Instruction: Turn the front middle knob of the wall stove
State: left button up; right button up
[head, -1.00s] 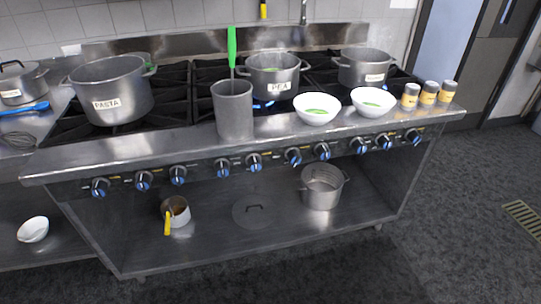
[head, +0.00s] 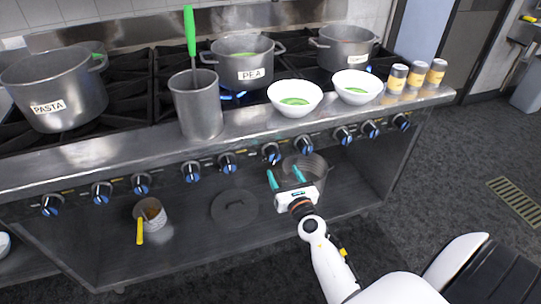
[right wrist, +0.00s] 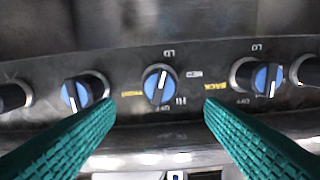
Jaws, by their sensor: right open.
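The wall stove (head: 110,150) has a row of black knobs with blue faces along its front panel. Two middle knobs, one on the left (head: 271,153) and one on the right (head: 304,144), are just above my right gripper (head: 284,178). That gripper has teal fingers, spread open and empty, and points at the panel. In the right wrist view a knob (right wrist: 160,84) sits between the two fingers (right wrist: 158,128), apart from both. A knob to its left (right wrist: 83,93) and one to its right (right wrist: 262,77) also show. My left gripper is not in view.
A pasta pot (head: 60,88), a pea pot (head: 243,68) and another pot (head: 345,47) stand on the burners. A grey utensil container (head: 198,108), two white bowls and several jars line the front ledge. A strainer pot (head: 305,167) and a lid (head: 234,207) are on the shelf below.

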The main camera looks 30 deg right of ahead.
aim_at(276, 159)
jog(key=x, duration=0.8)
jog(key=shift+w+f+b, duration=0.1)
jog(key=shift+w+b, duration=0.15)
jog(key=shift+b, duration=0.1)
jog(key=c, duration=1)
jog(key=shift+o, duration=0.2)
